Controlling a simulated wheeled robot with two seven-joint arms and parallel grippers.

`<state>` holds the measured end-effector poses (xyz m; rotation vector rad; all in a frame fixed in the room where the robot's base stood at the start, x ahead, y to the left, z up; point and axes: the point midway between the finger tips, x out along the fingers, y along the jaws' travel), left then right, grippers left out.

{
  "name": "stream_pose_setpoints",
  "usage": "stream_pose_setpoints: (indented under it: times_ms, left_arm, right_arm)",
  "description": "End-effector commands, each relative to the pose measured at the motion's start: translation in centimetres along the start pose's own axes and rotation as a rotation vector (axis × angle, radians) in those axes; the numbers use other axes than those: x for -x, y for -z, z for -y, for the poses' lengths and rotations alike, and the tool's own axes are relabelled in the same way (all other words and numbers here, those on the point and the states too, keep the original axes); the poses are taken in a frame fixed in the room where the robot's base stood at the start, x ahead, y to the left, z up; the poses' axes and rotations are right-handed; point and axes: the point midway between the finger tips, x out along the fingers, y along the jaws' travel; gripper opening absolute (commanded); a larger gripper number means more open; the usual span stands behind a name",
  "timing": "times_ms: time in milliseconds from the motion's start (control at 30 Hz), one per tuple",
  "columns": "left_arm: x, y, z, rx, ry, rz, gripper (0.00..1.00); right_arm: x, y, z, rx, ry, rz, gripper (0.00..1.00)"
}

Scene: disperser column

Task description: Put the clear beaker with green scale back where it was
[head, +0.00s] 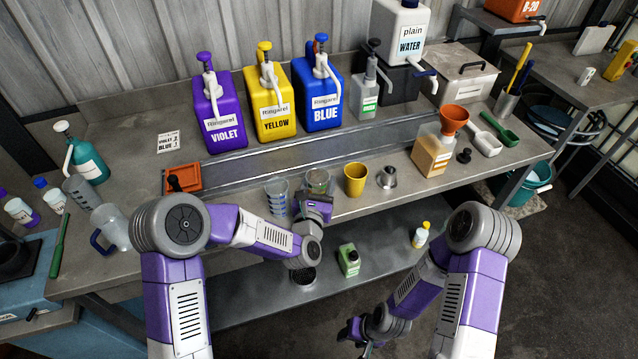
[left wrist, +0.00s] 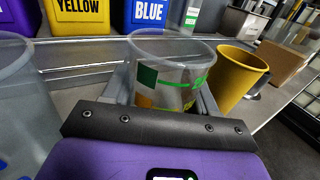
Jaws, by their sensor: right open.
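The clear beaker with green scale (head: 318,181) is near the front edge of the bench, between a clear beaker with blue scale (head: 277,192) and a yellow cup (head: 355,179). My left gripper (head: 317,197) is at it from the front. In the left wrist view the green-scale beaker (left wrist: 172,62) stands upright between the grey fingers, which close on its sides. Its lower part is hidden by the gripper, so I cannot tell whether its base touches the bench. My right gripper (head: 362,335) is open and empty, low in front of the bench.
A metal cup (head: 387,177) and an orange tray (head: 184,178) are on the bench. Violet (head: 222,115), yellow (head: 271,105) and blue (head: 323,98) dispensers stand behind. A green bottle (head: 348,260) is on the lower shelf. In the wrist view, the neighbouring beaker (left wrist: 18,95) is close on the left.

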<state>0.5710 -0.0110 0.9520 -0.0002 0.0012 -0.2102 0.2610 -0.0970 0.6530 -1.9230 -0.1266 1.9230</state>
Motion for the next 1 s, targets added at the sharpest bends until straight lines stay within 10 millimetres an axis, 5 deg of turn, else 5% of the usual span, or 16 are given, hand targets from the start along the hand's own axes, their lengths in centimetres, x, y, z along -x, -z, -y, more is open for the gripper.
stream_pose_setpoints:
  times_ms: [167, 567, 1000]
  left_arm:
    - [0.0, 0.0, 0.0, 0.000, 0.000, -0.001, 0.83]
    - [0.0, -0.4, 0.0, 0.000, 0.000, -0.001, 0.83]
    - [8.1, -0.2, 0.0, -0.001, 0.001, -0.004, 0.83]
  right_arm:
    - [0.0, 0.0, 0.0, 0.000, 0.000, 0.000, 0.49]
    - [0.6, 0.0, 0.2, 0.000, 0.000, 0.000, 0.49]
    - [0.4, 0.0, 0.2, 0.000, 0.000, 0.000, 0.49]
